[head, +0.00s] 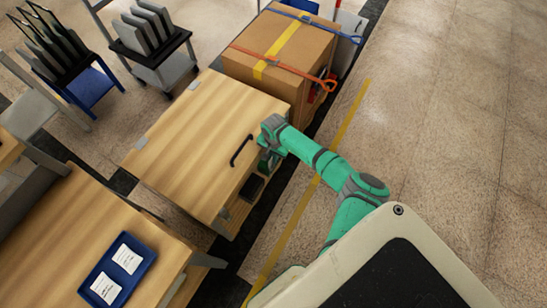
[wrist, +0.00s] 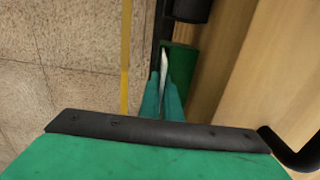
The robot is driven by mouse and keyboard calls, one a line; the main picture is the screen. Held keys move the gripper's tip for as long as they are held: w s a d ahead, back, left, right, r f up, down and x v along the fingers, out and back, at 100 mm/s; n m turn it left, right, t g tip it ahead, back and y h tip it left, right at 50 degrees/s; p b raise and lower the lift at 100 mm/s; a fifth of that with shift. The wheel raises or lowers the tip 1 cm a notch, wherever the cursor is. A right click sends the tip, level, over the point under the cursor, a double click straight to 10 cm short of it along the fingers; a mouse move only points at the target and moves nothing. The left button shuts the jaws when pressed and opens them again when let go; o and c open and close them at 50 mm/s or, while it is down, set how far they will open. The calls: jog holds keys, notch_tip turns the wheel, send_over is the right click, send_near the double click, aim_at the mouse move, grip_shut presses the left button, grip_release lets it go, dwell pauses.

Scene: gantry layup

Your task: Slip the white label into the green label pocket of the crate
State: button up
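My gripper (wrist: 164,88) points down along the side of the wooden crate (head: 195,145). Its two teal fingers are closed together on the thin white label (wrist: 164,62), which shows edge-on as a white sliver beyond the fingertips. The green label pocket (wrist: 183,68) is on the crate's side, just right of the label in the wrist view. The label's far end is close to the pocket, but I cannot tell whether it is inside or beside it. In the head view my gripper (head: 267,160) is at the crate's right side and hides the label.
A black handle (head: 241,150) stands up from the crate's top near my gripper. A blue tray (head: 144,264) with two white labels lies on a wooden table at lower left. A strapped cardboard box (head: 275,45) stands behind the crate. The floor to the right is clear.

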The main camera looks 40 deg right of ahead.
jog(key=shift+o, duration=1.1)
jog(key=shift+s+f, duration=0.1)
jog(key=shift+f, duration=0.05)
jog(key=shift+d, duration=0.1)
jog(key=shift+o, duration=0.4)
jog(key=shift+r, duration=0.3)
notch_tip(320, 180, up, 10)
jog(key=shift+r, duration=0.25)
